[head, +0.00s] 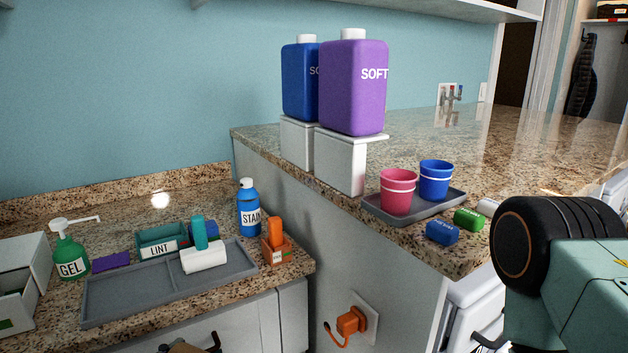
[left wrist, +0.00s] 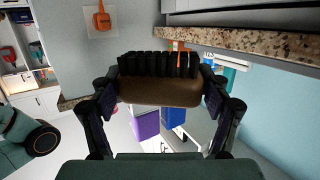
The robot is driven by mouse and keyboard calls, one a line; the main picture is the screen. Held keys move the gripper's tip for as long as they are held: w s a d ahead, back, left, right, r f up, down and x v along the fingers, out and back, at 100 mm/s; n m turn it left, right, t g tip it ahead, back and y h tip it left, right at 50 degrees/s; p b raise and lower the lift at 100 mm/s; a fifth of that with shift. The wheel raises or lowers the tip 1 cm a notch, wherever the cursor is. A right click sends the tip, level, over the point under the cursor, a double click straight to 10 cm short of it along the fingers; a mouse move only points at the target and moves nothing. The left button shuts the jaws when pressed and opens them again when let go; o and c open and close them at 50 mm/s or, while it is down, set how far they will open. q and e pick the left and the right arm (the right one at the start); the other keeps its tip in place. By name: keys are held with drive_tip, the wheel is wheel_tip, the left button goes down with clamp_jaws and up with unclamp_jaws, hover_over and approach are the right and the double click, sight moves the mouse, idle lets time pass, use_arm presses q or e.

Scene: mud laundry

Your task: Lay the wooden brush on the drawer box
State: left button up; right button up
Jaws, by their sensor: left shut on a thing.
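The wooden brush (left wrist: 160,92) has a brown wooden back and a row of black bristles. My left gripper (left wrist: 162,100) is shut on it, with a finger on each side. In the head view only a small brown part of the brush (head: 184,347) shows at the bottom edge, in front of the lower counter and below its top edge. The drawer box (head: 28,255) is white and stands at the far left of the lower counter, cut off by the picture edge. Its lower front looks open, with something green inside. The brush is apart from it. My right gripper is not in view.
On the lower counter stand a green GEL pump bottle (head: 70,252), a purple sponge (head: 111,261), a LINT box (head: 158,243), a grey tray (head: 120,294) with a white-and-teal item, a blue STAIN bottle (head: 249,210) and an orange item (head: 276,240). A raised counter is at right.

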sight(194, 349)
use_arm(q)
drive_tip(key=shift+w+a+f, duration=0.1)
drive_tip(key=shift+f, duration=0.25)
drive_tip(key=shift+r, duration=0.2)
drive_tip(key=r+p, duration=0.1)
drive_tip(key=w+r+p, duration=0.1)
drive_tip(key=r, duration=0.1)
drive_tip(key=shift+w+r+p, duration=0.15)
drive_tip(key=shift+w+p, duration=0.05)
drive_tip(key=shift+p, duration=0.2)
drive_tip(key=w+a+r+n+y+p, duration=0.3)
drive_tip(key=w+a+r+n+y, duration=0.1)
drive_tip(key=w+a, duration=0.4)
drive_tip(key=w+a+r+n+t+y+p, duration=0.1)
drive_tip(key=w+a+r+n+y+p, duration=0.2)
drive_tip(key=w+a+y, duration=0.5)
drive_tip(key=a+r+n+y, duration=0.1)
drive_tip(key=a+n, duration=0.1)
drive_tip(key=shift+a+r+n, duration=0.3)
drive_tip(key=shift+n, duration=0.1)
drive_tip(key=shift+d, duration=0.1)
